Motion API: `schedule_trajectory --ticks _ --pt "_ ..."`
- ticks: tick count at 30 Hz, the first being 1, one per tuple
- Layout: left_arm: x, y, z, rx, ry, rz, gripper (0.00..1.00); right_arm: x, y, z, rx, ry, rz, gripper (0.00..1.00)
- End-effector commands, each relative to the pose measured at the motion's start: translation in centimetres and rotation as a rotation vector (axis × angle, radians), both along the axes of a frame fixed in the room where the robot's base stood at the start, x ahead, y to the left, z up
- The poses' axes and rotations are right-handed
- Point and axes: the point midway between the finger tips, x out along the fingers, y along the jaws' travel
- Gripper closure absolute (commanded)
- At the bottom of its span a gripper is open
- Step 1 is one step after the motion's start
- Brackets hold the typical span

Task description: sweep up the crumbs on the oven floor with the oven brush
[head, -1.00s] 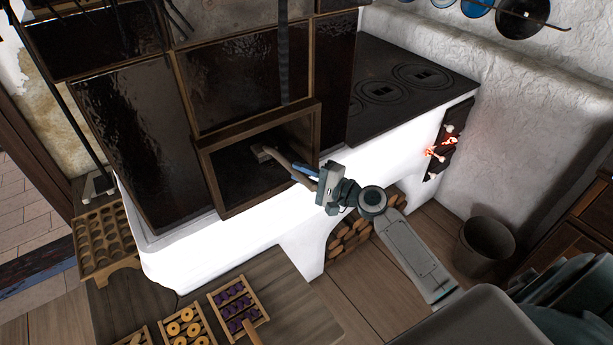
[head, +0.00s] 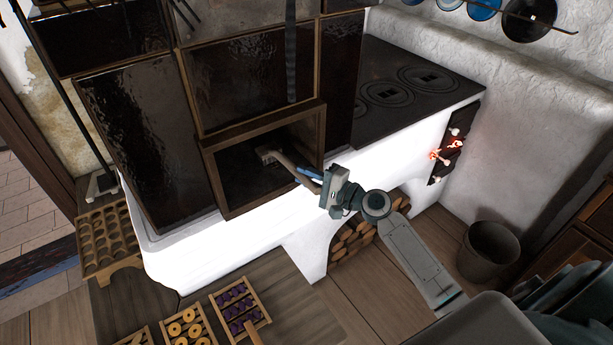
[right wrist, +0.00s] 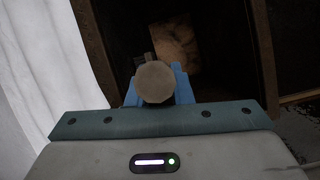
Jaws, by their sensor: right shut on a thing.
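My right gripper (head: 316,180) is just outside the opening, shut on the brush handle. In the right wrist view the round end of the brush handle (right wrist: 155,82) sits between the blue fingers. Beyond it a lighter brownish patch (right wrist: 175,45) shows inside the oven. I cannot make out single crumbs. My left gripper is not in view.
The wooden frame (head: 322,140) of the opening stands close beside the brush. A black cooktop (head: 400,85) is to the right. Wooden trays (head: 240,310) with pastries lie at the front left. A bucket (head: 488,250) stands at the right.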

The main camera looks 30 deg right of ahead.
Motion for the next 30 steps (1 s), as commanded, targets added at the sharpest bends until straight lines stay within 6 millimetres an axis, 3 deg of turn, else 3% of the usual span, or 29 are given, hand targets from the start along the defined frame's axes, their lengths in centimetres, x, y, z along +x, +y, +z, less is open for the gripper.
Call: schedule_trajectory --ticks 13,30 --pt "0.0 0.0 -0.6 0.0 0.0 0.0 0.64 -0.2 0.0 -0.4 -0.001 -0.002 0.001 1.0" --pt "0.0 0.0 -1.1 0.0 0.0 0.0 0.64 -3.4 -0.5 -0.5 -0.001 -0.002 0.0 1.0"
